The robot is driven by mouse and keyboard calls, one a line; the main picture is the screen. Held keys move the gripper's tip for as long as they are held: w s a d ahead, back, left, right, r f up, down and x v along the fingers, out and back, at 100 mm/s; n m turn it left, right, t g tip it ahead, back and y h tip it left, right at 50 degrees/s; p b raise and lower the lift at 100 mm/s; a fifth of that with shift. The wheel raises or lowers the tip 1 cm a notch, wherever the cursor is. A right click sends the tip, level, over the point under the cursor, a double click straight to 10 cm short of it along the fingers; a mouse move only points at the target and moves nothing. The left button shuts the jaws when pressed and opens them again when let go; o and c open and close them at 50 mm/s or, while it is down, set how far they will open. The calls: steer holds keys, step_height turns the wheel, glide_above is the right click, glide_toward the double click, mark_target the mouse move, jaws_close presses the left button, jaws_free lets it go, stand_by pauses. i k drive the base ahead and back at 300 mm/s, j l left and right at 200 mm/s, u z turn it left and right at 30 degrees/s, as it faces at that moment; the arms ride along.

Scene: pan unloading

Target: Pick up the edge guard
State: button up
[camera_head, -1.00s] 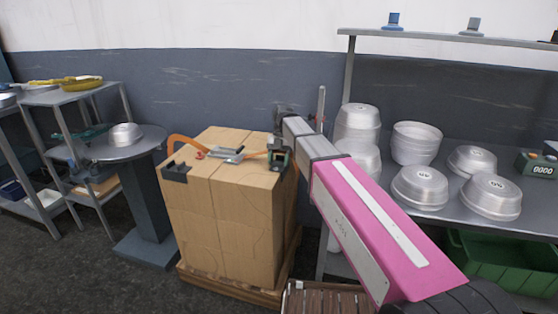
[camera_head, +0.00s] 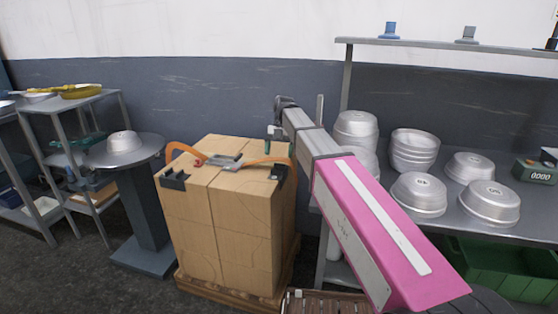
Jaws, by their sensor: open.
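A black edge guard (camera_head: 174,180) sits on the near left top corner of the carton stack (camera_head: 215,220). A second dark edge guard (camera_head: 279,172) sits at the stack's right top edge. An orange strap (camera_head: 182,149) with a metal tensioner (camera_head: 224,161) lies across the top, arching up at both ends. My gripper (camera_head: 270,142) is open, above and behind the right guard. It is small in the picture and partly hidden by my arm; nothing shows held in it.
The stack stands on a wooden pallet (camera_head: 225,296). A round pedestal table (camera_head: 97,158) with a metal bowl (camera_head: 124,141) stands to its left. A metal bench (camera_head: 445,222) with several upturned pans is at right. A green crate (camera_head: 490,265) sits below it.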

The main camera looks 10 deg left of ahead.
mark_target(170, 180)
steer(key=k+j, duration=0.8)
steer(key=k, duration=0.05)
